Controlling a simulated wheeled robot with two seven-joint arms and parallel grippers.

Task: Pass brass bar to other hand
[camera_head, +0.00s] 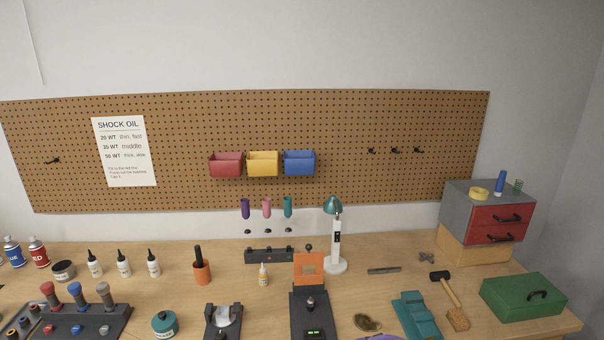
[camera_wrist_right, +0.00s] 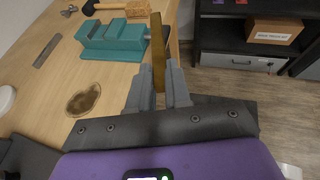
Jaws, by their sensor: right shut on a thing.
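The brass bar (camera_wrist_right: 157,50) shows in the right wrist view as a narrow golden-brown strip, seen nearly edge-on. My right gripper (camera_wrist_right: 159,82) is shut on it, with a grey finger on each side. The bar sticks out past the fingertips, and its lower end is hidden between the fingers. In the head view the bar does not show. Only a sliver of purple, which looks like my right wrist, shows at the bottom edge there. My left gripper is in neither view.
The teal vise (camera_wrist_right: 112,40) stands on the bench close left of the bar in the wrist view. A mallet (camera_head: 447,287), a green box (camera_head: 523,297) and a black stand with an orange plate (camera_head: 309,269) are on the bench. Dark shelving (camera_wrist_right: 250,35) stands beyond the bench edge.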

